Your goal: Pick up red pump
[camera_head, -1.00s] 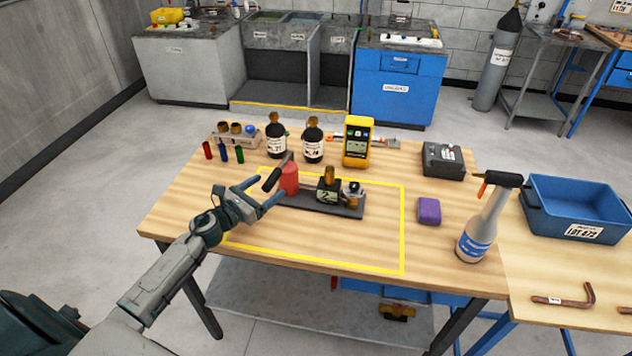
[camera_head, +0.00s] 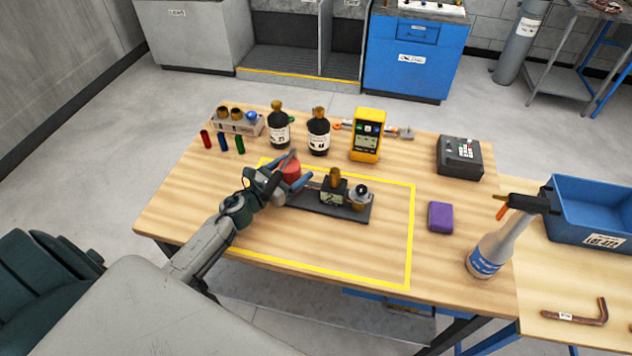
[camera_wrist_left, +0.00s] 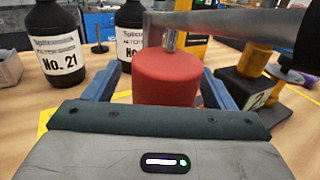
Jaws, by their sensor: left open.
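The red pump (camera_head: 292,169) stands at the left end of a dark base plate (camera_head: 340,210) inside the yellow outline on the wooden table. In the left wrist view the red pump (camera_wrist_left: 167,78) is a red cylinder with a grey lever across its top, and it sits between the two blue fingers. My left gripper (camera_head: 290,175) is open around the red pump; in the wrist view a finger (camera_wrist_left: 100,83) shows on the left side and the other on the right. The pump's lower part is hidden behind the gripper body. My right gripper is not in view.
A black unit with a brass top (camera_head: 333,190) shares the base plate. Dark bottles (camera_head: 279,130), a yellow meter (camera_head: 367,138) and a vial rack (camera_head: 236,125) stand behind. A purple block (camera_head: 440,216) and a spray bottle (camera_head: 490,250) are to the right. The front table area is clear.

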